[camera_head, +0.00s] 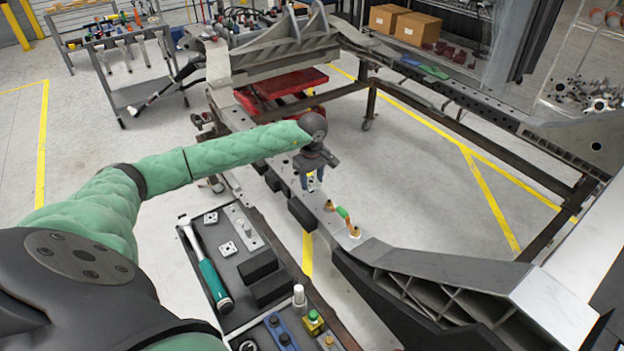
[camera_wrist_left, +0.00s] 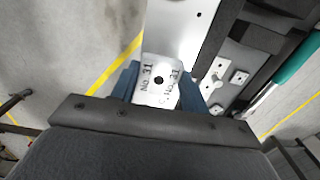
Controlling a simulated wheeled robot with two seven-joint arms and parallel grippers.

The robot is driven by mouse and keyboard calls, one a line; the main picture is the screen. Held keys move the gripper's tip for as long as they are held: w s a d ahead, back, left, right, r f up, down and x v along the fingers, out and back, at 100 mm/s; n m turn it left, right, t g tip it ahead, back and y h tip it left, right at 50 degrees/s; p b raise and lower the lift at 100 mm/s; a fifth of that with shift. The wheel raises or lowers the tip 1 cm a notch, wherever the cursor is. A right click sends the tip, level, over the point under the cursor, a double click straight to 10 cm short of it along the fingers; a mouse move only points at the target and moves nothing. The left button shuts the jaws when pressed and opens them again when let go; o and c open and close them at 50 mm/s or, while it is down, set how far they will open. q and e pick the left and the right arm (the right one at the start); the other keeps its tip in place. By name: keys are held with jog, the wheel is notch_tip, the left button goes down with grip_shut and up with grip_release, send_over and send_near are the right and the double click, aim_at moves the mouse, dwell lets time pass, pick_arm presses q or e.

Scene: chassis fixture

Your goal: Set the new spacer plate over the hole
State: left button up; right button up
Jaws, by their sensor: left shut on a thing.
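My left gripper (camera_head: 312,184) is above the grey chassis rail (camera_head: 316,212), pointing down. I cannot tell whether the plate touches the rail. The rail's hole under it is hidden. My right gripper is not in view.
A tray beside the rail holds two square plates (camera_head: 211,218) (camera_head: 228,248), a green-handled ratchet (camera_head: 215,284) and black blocks (camera_head: 270,288).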

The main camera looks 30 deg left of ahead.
pick_arm(q)
jog(key=shift+f+b, duration=0.75)
jog(key=shift+f, duration=0.15)
jog(key=shift+b, duration=0.7)
dwell(0.6)
jog(key=shift+f+b, duration=0.4)
jog(key=shift+b, duration=0.2)
dwell(0.4)
jog(key=o, duration=1.5)
jog(key=shift+c, duration=0.2)
jog(key=shift+r+p, duration=1.3)
jog(key=shift+r, duration=3.25)
